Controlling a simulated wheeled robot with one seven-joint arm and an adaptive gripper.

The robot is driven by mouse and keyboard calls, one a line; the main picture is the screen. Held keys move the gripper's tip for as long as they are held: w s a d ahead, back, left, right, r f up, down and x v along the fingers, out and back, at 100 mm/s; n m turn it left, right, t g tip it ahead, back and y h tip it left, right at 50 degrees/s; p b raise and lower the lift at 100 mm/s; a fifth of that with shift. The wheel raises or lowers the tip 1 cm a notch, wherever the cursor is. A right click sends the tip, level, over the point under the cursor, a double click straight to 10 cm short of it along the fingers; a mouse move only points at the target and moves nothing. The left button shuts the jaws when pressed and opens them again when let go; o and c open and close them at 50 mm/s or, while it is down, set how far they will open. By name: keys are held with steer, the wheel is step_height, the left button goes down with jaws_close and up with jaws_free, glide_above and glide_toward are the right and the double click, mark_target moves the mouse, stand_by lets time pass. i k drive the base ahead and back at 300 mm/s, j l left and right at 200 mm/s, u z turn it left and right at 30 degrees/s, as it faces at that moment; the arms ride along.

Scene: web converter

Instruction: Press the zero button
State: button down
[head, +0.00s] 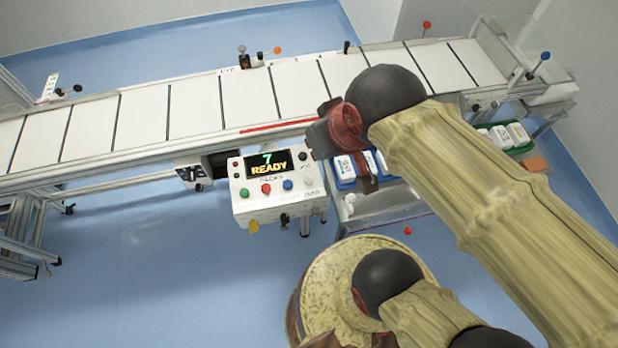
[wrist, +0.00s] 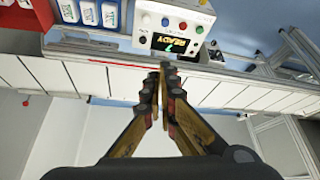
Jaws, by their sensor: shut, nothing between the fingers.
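The white control box (head: 278,200) hangs at the conveyor's front edge. Its display (head: 268,164) reads 7 and READY. Below the display are a green button (head: 244,193), a red button (head: 266,188), a blue button (head: 287,184) and a pale button (head: 309,181) at the right end. Small lettering under the pale button looks like ZERO but is hard to read. In the wrist view the box (wrist: 195,12) appears upside down, with the pale button (wrist: 146,19) at its left. My gripper (wrist: 167,70) is shut and empty, apart from the buttons, over the conveyor edge.
The conveyor (head: 250,95) with white panels runs across behind the box. A blue tray (head: 344,182) with white packs sits right of the box, and a green tray (head: 522,149) farther right. The blue floor (head: 130,260) in front of the box's left is clear.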

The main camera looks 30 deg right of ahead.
mark_target(308, 180)
steer(key=k+j+z, duration=0.1)
steer(key=j+z, duration=0.25)
steer(key=k+j+z, duration=0.2)
steer(key=j+z, duration=0.2)
steer(key=k+j+z, duration=0.35)
steer(key=i+j, duration=0.1)
steer(key=j, duration=0.05)
